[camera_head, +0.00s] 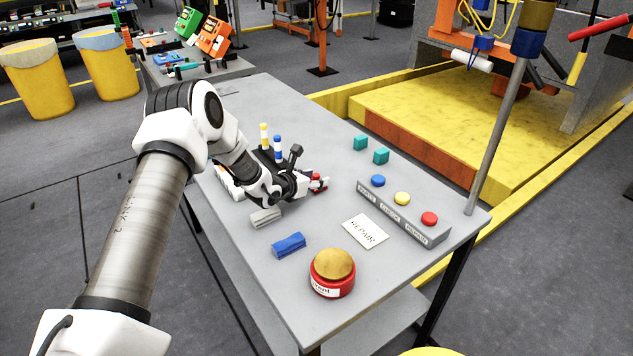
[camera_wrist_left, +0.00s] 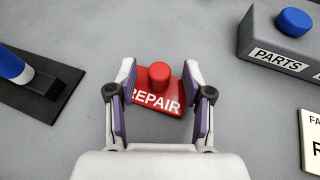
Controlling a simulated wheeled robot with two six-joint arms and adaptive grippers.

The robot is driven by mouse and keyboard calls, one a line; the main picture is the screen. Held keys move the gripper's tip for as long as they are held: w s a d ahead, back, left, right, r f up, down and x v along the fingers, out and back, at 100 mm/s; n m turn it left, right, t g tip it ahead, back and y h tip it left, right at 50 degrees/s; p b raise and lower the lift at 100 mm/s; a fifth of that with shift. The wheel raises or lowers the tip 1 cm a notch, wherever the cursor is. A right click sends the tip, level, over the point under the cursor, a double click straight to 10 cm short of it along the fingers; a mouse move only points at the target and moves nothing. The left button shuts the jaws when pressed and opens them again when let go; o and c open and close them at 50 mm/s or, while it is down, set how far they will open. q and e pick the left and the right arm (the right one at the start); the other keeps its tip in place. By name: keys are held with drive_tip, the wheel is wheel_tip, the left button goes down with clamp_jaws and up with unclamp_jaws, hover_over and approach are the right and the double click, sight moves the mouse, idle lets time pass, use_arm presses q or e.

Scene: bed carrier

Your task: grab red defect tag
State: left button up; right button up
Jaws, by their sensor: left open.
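The red defect tag (camera_wrist_left: 160,97) lies on the grey table, with "REPAIR" in white letters and a round red knob on top. My left gripper (camera_wrist_left: 158,85) is open around it in the left wrist view, one finger on each side of the tag. The fingers do not visibly pinch it. In the head view the tag (camera_head: 318,183) shows partly at the tips of my left gripper (camera_head: 312,183), low over the table. My right gripper is not in view.
A button box (camera_head: 403,215) with blue, yellow and red buttons stands to the right. A white REPAIR card (camera_head: 365,231), a blue block (camera_head: 289,245), a grey block (camera_head: 265,217) and a large domed button (camera_head: 332,272) are nearer. Two teal cubes (camera_head: 381,156) lie behind.

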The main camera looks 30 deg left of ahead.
use_arm(q)
drive_tip(key=shift+s+r, duration=0.2)
drive_tip(key=shift+c, duration=0.4)
drive_tip(key=shift+s, duration=0.1)
drive_tip(key=c, duration=0.6)
clamp_jaws()
drive_tip(key=shift+r, duration=0.1)
